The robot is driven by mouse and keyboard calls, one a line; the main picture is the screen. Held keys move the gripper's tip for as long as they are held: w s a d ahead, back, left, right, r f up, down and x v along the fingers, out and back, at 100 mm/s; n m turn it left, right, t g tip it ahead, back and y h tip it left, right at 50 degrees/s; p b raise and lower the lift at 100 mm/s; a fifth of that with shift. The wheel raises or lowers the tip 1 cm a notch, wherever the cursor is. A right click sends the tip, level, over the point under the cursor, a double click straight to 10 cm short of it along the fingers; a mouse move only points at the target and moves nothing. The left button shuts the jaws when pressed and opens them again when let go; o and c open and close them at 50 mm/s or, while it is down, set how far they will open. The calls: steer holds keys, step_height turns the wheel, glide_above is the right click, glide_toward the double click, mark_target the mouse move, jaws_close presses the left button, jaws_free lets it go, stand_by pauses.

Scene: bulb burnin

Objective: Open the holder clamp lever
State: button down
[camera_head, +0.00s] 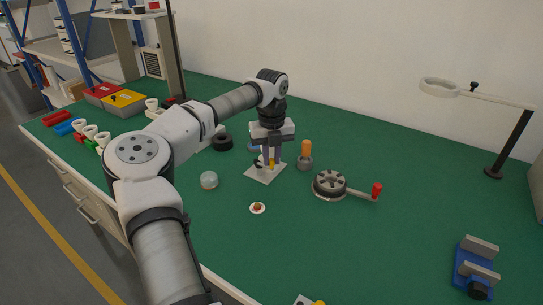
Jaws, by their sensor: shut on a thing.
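The holder stands on a small white square base (262,176) in the middle of the green bench. A small yellow part (271,164), which looks like its clamp lever, shows between my fingers. My gripper (269,161) points straight down over the holder and is shut on this lever. The fingers and the gripper body hide much of the holder, so I cannot tell the lever's exact angle. A clear round bulb (209,180) rests on the bench to the left of the holder.
An orange-handled tool in a grey cup (305,163) stands close right of my gripper. A blue vise (476,267) is at right.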

steer(key=c, duration=1.3)
jaws_free()
steer(key=shift+r, duration=0.15)
step_height(320, 180, up, 14)
steer(key=shift+f+b, duration=0.2)
steer(key=shift+b, duration=0.3)
